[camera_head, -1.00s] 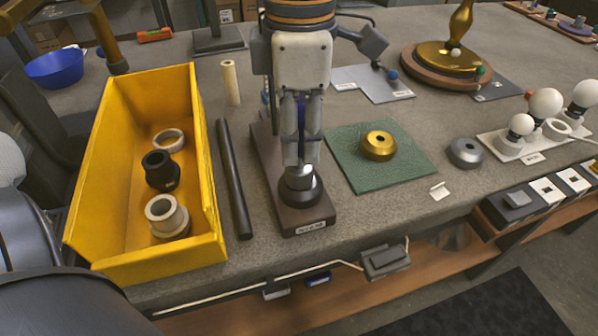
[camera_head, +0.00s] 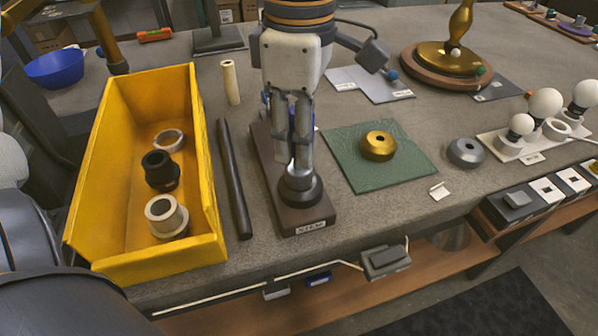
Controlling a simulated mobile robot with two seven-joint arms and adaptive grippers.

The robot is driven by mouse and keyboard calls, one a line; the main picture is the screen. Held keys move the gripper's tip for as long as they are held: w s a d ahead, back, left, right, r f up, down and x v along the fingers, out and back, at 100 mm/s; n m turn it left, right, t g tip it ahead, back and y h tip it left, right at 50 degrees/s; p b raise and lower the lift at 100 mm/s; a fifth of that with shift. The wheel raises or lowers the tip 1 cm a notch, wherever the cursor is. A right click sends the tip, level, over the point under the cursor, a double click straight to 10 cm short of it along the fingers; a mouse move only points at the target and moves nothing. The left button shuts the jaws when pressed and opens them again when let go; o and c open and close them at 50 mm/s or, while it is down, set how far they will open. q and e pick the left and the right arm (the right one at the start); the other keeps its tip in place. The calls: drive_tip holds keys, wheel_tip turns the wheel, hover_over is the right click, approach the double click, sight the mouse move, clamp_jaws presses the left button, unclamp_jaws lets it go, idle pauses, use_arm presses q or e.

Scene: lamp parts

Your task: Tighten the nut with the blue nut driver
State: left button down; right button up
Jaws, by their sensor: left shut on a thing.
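My left gripper (camera_head: 294,158) comes down over the dark wooden stand labelled STEM (camera_head: 309,229). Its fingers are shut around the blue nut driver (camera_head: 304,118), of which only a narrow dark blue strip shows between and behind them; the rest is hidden. Just below the fingertips, a grey metal cylinder (camera_head: 299,179) sits in a black round collar (camera_head: 301,193) on the stand. I cannot make out the nut, or whether the driver touches it. My right gripper is not in view.
A yellow bin (camera_head: 84,226) with several ring parts stands at left, with a black rod (camera_head: 234,180) beside it. A green mat (camera_head: 402,178) holding a brass ring (camera_head: 378,146) lies right of the stand. A grey ring (camera_head: 466,152) and white bulbs (camera_head: 545,103) stand further right.

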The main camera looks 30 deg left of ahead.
use_arm(q)
drive_tip(key=shift+r, duration=1.8)
drive_tip(key=shift+r, duration=2)
